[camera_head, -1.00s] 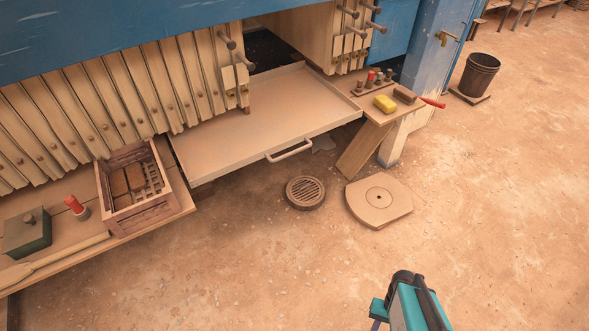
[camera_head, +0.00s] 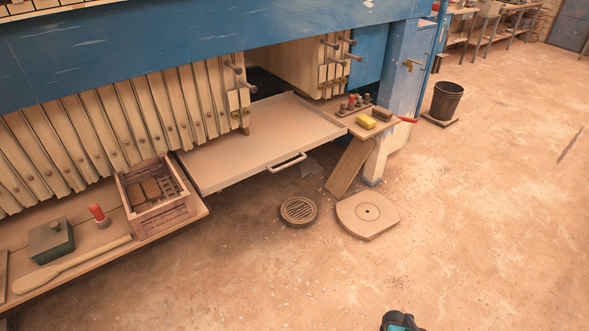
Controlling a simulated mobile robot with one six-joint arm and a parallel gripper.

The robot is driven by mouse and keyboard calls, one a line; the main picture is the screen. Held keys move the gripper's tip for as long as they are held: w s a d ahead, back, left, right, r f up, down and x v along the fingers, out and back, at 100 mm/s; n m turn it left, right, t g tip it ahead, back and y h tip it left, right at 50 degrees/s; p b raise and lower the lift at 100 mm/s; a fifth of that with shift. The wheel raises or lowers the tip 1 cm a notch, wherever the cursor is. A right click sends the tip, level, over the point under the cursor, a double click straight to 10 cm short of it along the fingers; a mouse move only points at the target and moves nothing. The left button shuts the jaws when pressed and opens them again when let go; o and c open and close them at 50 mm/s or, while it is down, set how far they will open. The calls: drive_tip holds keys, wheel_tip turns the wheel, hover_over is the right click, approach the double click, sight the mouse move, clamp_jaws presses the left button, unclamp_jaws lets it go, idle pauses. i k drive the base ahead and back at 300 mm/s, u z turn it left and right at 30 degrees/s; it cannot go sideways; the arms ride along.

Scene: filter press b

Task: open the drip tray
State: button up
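The drip tray (camera_head: 255,143) is a wide, shallow beige tray under the press plates, left of centre. It sticks out forward from beneath the press, and its surface looks empty. A pale bar handle (camera_head: 287,162) is on its front edge, with nothing touching it. The back of the tray lies in shadow under the plates. A small dark and teal piece of my arm shows at the bottom edge, well away from the tray. My gripper's fingers are out of the picture.
A crate (camera_head: 158,200) stands on the low shelf left of the tray. A round drain grate (camera_head: 298,211) and a flat cover (camera_head: 367,214) lie on the floor in front. The floor at right is open.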

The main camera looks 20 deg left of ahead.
sight(283, 126)
drive_tip(key=z, duration=1.45)
drive_tip(key=k, duration=0.15)
drive_tip(key=u, duration=3.2)
drive_tip(key=i, duration=1)
drive_tip(key=u, duration=0.15)
drive_tip(key=k, duration=0.55)
